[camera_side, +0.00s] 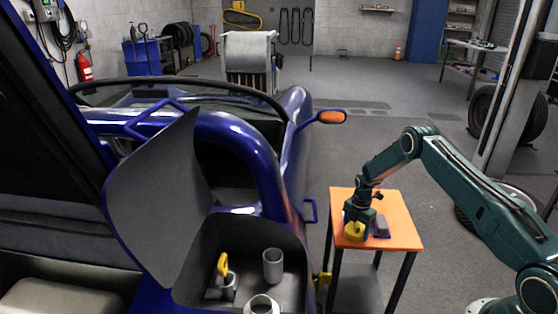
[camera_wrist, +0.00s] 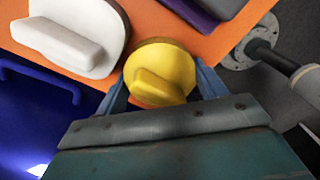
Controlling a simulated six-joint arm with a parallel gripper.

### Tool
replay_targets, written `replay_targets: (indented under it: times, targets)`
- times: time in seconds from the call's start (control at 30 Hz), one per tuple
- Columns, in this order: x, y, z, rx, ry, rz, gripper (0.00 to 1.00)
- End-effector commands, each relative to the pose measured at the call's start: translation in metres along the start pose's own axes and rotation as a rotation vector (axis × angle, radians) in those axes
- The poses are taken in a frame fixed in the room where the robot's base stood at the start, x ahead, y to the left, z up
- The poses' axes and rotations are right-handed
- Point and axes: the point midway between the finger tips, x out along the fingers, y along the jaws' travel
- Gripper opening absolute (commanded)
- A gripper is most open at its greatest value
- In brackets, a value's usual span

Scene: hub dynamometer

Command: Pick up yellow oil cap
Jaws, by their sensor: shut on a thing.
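The yellow oil cap (camera_wrist: 160,68) is round with a raised grip bar across its top. In the side view, the cap (camera_side: 354,232) is at the front part of the orange table (camera_side: 400,208). My gripper (camera_wrist: 162,84) is shut on the cap, with one blue-grey finger on each side of it. In the side view, my gripper (camera_side: 358,214) reaches down over the table and hides part of the cap. I cannot tell whether the cap touches the tabletop or is slightly above it.
A white cap (camera_wrist: 80,32) with a raised bar lies beside the yellow one. A dark purple block (camera_side: 381,228) lies close to the right. The blue car (camera_side: 240,135) stands left, its open bay holding grey cylindrical necks (camera_side: 272,265) and a yellow handle (camera_side: 223,264).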

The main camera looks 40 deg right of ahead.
Motion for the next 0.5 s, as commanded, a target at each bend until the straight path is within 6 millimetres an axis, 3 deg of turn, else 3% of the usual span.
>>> replay_targets:
  times: [0.27,0.5]
  targets:
    - [-0.008,0.001,0.0,0.0,0.0,0.001,0.47]
    - [-0.033,0.001,0.0,0.0,-0.001,0.003,0.47]
